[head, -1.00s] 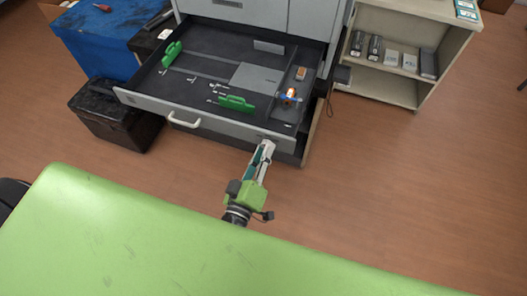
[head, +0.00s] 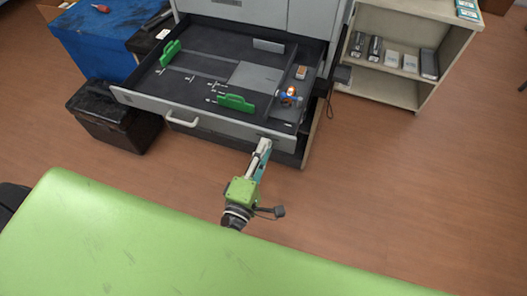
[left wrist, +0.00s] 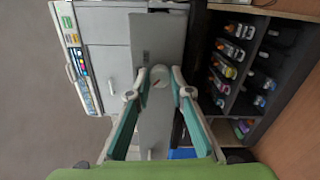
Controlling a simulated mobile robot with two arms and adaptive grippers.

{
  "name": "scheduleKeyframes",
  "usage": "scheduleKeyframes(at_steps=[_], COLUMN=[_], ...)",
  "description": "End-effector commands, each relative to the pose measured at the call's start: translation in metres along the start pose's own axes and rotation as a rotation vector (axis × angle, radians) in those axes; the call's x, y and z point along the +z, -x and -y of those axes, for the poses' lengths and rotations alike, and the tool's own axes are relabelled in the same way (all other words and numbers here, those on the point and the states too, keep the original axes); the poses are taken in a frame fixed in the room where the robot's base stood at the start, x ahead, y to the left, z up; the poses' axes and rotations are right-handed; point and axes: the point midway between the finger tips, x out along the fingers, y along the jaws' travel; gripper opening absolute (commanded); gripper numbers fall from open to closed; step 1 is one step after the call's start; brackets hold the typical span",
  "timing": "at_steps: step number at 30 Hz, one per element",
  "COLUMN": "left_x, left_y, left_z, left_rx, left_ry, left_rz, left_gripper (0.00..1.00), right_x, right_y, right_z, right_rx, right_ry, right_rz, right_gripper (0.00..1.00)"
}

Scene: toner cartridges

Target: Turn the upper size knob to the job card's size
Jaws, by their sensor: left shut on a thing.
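My left gripper (head: 264,146) reaches the right end of the open drawer's grey front. In the left wrist view its two teal-sided fingers (left wrist: 160,82) close on a small round pale knob (left wrist: 161,74) on the grey drawer front (left wrist: 144,40). A small red mark shows by the knob, but its setting is too small to read. In the head view the fingers hide the knob. I cannot make out a second knob or identify the job card. My right gripper is not in view.
A black bin (head: 115,117) and a blue cabinet (head: 95,40) stand left. A shelf unit (head: 390,91) with boxes stands right. The brown floor right of my gripper is clear.

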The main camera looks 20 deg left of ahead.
Motion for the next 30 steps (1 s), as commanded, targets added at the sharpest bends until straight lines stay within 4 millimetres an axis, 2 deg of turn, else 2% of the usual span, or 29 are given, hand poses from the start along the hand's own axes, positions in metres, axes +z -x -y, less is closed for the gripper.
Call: scheduleKeyframes(at_steps=[9,21,22,23,24,30], left_x=[-0.0006,-0.0006,-0.0006,-0.0006,-0.0005,-0.0003], left_y=[0.0002,0.0002,0.0002,0.0002,0.0002,0.0002], left_z=[0.0003,0.0003,0.0003,0.0003,0.0003,0.0002], left_rx=[0.000,-0.001,-0.001,-0.001,-0.001,-0.001], left_ry=[0.069,0.074,0.074,0.074,0.074,0.073], left_rz=[-0.001,-0.001,-0.001,-0.001,-0.001,0.000], left_gripper=[0.00,0.00,0.25,0.33,0.37,0.37], right_x=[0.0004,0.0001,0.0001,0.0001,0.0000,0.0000], right_y=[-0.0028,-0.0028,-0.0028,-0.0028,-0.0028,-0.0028], right_z=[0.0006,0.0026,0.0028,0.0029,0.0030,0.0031], right_rx=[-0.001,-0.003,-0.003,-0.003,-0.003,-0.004], right_ry=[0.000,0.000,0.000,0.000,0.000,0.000], right_rz=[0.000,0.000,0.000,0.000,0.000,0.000], right_gripper=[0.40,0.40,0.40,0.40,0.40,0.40])
